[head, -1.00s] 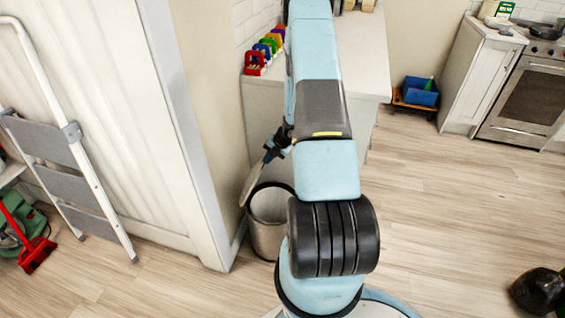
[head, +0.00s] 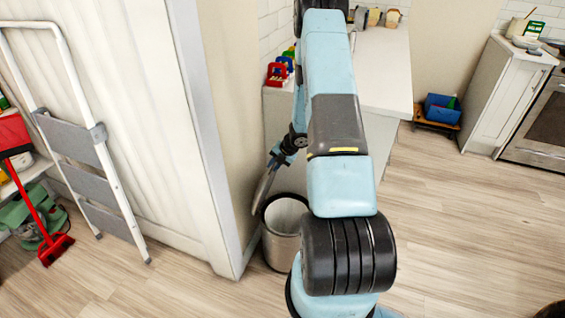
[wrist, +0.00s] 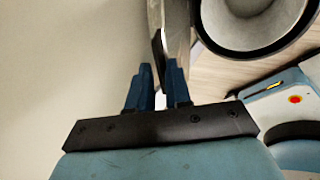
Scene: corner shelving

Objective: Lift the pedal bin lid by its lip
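The pedal bin (head: 283,250) is a grey metal cylinder on the floor beside the wall corner, with its round mouth uncovered. Its lid (head: 266,187) stands steeply raised at the left of the rim. My gripper (head: 281,157) is at the lid's upper edge, partly hidden by my arm. In the wrist view, the blue fingers (wrist: 159,68) are close together, with the edge of the lid (wrist: 174,30) between them. Their exact contact with the lip is partly hidden. The open bin (wrist: 255,25) shows at the upper right.
A wall corner (head: 215,130) stands close left of the bin. A white counter (head: 385,75) stands behind it. A folding step ladder (head: 85,150) leans at the left, near a red broom (head: 55,248).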

